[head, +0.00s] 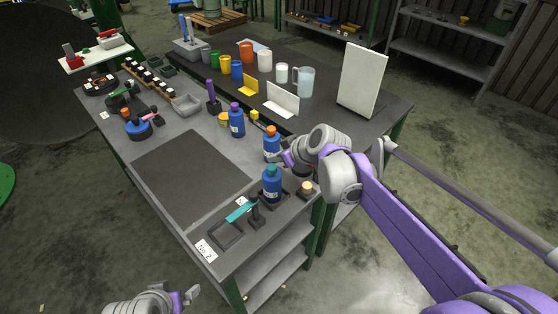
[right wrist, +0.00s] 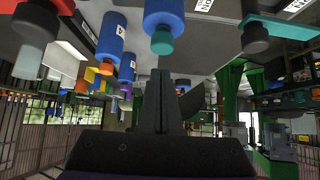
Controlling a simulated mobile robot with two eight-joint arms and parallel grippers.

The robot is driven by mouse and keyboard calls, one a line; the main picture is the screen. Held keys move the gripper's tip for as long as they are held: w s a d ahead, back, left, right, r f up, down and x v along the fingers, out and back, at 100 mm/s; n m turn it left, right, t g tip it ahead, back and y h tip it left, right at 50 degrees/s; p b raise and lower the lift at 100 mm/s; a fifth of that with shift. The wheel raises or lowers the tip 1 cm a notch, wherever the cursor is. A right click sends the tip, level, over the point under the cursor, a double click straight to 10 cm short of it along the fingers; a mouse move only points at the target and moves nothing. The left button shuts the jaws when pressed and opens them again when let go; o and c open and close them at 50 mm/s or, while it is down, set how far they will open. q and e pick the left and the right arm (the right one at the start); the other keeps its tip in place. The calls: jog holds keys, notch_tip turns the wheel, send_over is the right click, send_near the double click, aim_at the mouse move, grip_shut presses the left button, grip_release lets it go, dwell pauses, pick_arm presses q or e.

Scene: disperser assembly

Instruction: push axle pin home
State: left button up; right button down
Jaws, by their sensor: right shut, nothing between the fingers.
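I cannot make out the axle pin in either view. A teal bar-shaped part (head: 240,211) lies at a black tray at the table's near end, beside a black upright part (head: 255,209). A blue and dark assembly (head: 139,128) with a pink part stands at the table's left. My right gripper (head: 287,158) is beside the orange-capped blue bottle (head: 271,142), partly hidden by its own wrist. In the right wrist view its fingers (right wrist: 163,98) are together and empty. My left gripper (head: 190,296) is at the bottom edge, off the table, with its finger opening unclear.
A teal-capped blue bottle (head: 271,184) stands close to my right arm; a purple-capped bottle (head: 237,121) stands further back. Cups, a pitcher (head: 304,81) and a white panel (head: 362,80) stand behind. The dark mat (head: 190,175) is clear.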

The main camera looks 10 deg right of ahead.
pick_arm(q)
jog(key=shift+w+d+r, duration=0.1)
jog(key=shift+r, duration=0.7)
pick_arm(e)
jog(key=v, duration=1.1)
jog(key=shift+w+r, duration=0.35)
jog(key=shift+r, duration=0.05)
